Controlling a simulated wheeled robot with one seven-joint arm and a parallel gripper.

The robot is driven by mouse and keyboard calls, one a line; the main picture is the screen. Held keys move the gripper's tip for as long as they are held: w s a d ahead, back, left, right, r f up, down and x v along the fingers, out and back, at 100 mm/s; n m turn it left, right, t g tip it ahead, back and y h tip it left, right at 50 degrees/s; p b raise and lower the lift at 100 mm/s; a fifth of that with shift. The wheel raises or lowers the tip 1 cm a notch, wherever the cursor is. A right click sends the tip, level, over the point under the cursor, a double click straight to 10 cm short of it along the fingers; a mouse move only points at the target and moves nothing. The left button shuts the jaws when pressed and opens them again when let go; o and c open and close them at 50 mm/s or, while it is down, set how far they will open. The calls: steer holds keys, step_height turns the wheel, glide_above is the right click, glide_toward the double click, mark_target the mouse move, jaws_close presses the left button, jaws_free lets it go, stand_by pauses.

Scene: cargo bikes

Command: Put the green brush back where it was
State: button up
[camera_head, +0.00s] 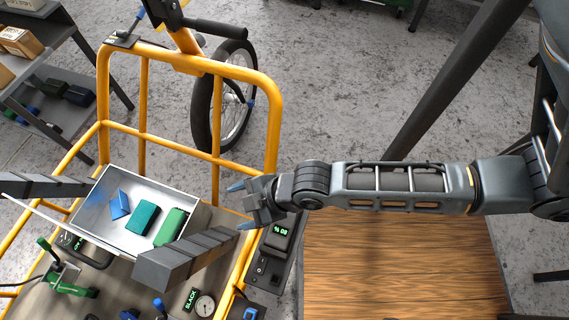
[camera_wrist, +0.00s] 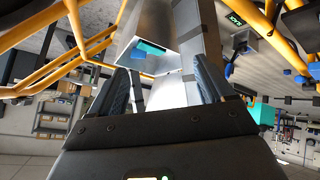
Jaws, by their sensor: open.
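A green block-like item (camera_head: 171,226), which may be the green brush, lies in the right part of an open light-grey box (camera_head: 98,226) on the cargo bike. A teal block (camera_head: 142,217) lies beside it, and a flat blue piece (camera_head: 120,205) lies further left. I cannot make out bristles on any of them. My gripper (camera_head: 242,206) is open and empty, to the right of the box and apart from it. In the wrist view, the box wall (camera_wrist: 158,20) and a teal surface (camera_wrist: 150,49) show beyond the open fingers (camera_wrist: 160,68).
The bike's yellow frame (camera_head: 275,130) rises behind and right of the box. A dark grey beam (camera_head: 185,256) runs along the box's front right. A green-handled clamp (camera_head: 63,272) and a gauge (camera_head: 205,305) sit on the deck. A wooden surface (camera_head: 400,265) lies below my arm.

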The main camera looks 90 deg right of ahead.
steer(key=s+a+r+m+t, duration=0.1)
steer(key=s+r, duration=0.4)
steer(key=r, duration=0.7)
steer(key=s+a+r+m+t, duration=0.1)
steer(key=s+r+m+t, duration=0.3)
steer(key=r, duration=0.8)
steer(key=shift+s+t, duration=0.5)
steer(key=shift+s, duration=0.05)
steer(key=shift+w+a, duration=0.1)
steer(key=shift+a, duration=0.1)
